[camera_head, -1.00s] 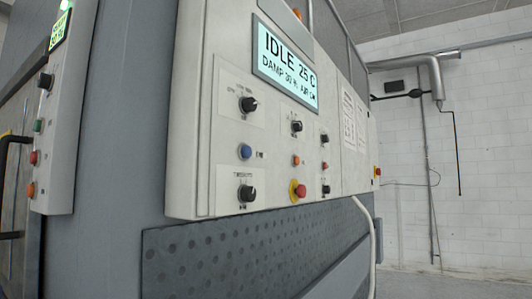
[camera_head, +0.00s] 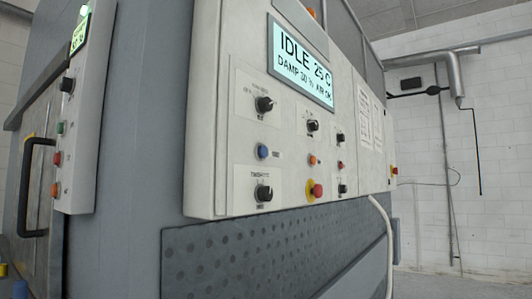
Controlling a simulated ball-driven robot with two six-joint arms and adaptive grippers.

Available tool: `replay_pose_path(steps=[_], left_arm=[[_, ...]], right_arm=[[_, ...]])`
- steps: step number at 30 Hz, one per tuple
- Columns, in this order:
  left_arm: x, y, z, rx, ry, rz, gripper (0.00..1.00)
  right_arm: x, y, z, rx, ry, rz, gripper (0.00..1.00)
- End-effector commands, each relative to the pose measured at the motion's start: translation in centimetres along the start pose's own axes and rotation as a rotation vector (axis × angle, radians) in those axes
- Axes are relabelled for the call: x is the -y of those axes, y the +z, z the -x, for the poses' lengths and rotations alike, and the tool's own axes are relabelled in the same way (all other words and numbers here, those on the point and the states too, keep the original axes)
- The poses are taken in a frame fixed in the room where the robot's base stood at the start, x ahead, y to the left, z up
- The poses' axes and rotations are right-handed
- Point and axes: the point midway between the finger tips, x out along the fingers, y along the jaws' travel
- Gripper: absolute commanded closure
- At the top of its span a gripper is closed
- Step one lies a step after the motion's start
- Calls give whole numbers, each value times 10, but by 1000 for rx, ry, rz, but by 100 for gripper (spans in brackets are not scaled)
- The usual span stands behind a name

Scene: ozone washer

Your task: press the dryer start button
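In the head view a light grey control panel (camera_head: 215,150) is mounted on the machine. Its display (camera_head: 301,62) reads "IDLE 25 C" with a damp and air line below. The panel carries a blue button (camera_head: 262,151), a small orange button (camera_head: 312,160), a small red button (camera_head: 340,165), a red mushroom button on a yellow base (camera_head: 315,190) and several black knobs (camera_head: 264,104). A narrower side panel (camera_head: 88,120) at left has a green button (camera_head: 61,128), a red button (camera_head: 57,159) and an orange button (camera_head: 55,190). Labels are too small to read surely. Neither gripper shows.
A black door handle (camera_head: 27,185) sticks out at the far left. A dimpled dark panel (camera_head: 260,245) lies below the control panel. A white hose (camera_head: 384,235) hangs at its right. Pipes (camera_head: 455,75) run along the white brick wall. Floor shows at lower right.

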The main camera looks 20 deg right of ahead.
Motion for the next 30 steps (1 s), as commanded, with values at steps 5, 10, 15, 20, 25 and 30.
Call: replay_pose_path(steps=[5,10,15,20,25,30], left_arm=[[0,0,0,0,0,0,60],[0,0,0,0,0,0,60],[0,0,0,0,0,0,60],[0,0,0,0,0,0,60],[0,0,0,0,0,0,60],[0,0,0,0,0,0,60]], right_arm=[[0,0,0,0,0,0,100],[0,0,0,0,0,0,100],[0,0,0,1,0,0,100],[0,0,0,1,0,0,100],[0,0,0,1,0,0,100],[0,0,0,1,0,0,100]])
